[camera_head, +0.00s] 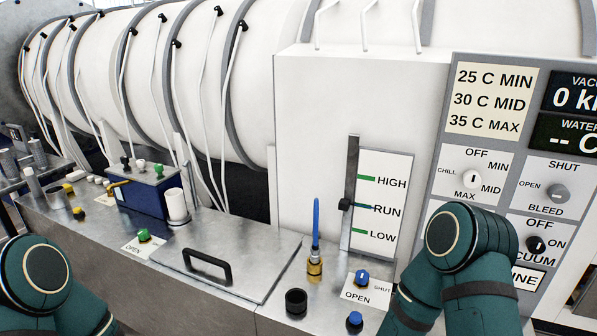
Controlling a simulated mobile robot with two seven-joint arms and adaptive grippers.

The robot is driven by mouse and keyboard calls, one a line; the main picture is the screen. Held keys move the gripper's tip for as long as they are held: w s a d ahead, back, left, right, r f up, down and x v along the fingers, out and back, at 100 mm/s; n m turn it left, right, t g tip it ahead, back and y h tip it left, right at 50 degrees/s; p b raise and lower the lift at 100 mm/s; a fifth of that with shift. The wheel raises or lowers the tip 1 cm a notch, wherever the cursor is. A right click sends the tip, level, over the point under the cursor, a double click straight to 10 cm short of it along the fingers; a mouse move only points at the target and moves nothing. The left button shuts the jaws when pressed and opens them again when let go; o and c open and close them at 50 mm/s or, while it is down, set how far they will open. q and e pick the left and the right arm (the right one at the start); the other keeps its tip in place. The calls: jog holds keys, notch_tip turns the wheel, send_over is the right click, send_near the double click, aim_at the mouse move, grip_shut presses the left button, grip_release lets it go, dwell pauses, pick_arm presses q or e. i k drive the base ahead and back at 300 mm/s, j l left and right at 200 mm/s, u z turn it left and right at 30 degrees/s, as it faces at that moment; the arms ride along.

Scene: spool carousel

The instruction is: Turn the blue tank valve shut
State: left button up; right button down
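The blue valve knob (362,276) sits on a white label plate (367,293) on the steel bench top, right of centre. The plate reads OPEN at its lower left and SHUT at its right. The knob has a small pale mark, but it is too small to tell surely which word it points to. Nothing touches the knob. Teal links of my left and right arms show at the lower left and lower right. Neither gripper is in view. My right arm's links are close to the plate's right side in the picture.
A brass fitting (315,269) with an upright blue hose (316,222) stands left of the knob. A black socket (296,302) and a blue cap (354,320) are nearby. A handled lid (225,250) lies left. A control panel (497,190) rises at right.

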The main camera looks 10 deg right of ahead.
aim_at(362, 276)
jog(key=u, duration=0.45)
jog(key=z, duration=1.2)
